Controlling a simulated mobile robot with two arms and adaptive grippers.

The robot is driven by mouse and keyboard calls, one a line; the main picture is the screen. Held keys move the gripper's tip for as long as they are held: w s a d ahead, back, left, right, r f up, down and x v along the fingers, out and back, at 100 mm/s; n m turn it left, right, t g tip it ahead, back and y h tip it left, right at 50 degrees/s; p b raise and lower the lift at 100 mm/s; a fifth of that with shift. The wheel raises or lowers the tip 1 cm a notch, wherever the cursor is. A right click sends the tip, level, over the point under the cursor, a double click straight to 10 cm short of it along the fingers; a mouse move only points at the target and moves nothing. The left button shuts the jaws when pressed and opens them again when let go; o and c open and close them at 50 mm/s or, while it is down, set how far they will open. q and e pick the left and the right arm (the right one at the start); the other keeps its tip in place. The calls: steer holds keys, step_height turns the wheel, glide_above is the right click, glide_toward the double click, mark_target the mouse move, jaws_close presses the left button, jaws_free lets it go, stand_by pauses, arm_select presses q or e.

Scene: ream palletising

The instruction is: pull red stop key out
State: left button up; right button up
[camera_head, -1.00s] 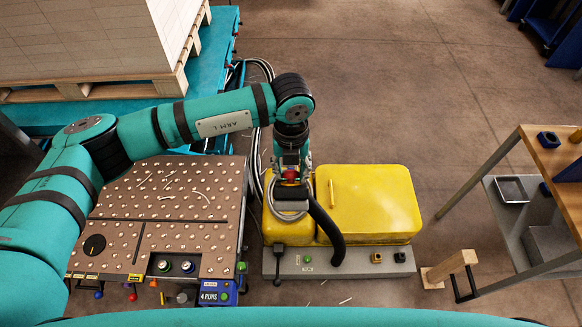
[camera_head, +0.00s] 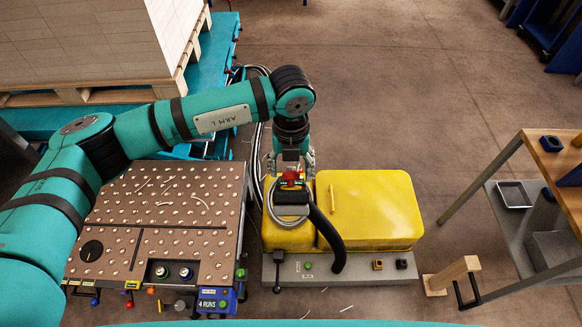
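The red stop key (camera_head: 290,176) shows as a small red knob at the upper left part of the yellow machine (camera_head: 370,210). My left gripper (camera_head: 291,163) hangs down from my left arm just behind the key in the picture. Its fingers look spread, one on each side, and the key seems to stand clear of them. The exact gap in height is hard to judge. The key's lower part and the slot it sits in are hidden or too small to tell. My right gripper is not in view.
A black hose (camera_head: 328,243) and a black block (camera_head: 291,197) lie close in front of the key. Grey cables (camera_head: 257,150) loop behind and left. Floor beyond the machine is clear.

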arm_select(q)
step_height(320, 180, up, 12)
stand_by(0.6)
stand_by(0.4)
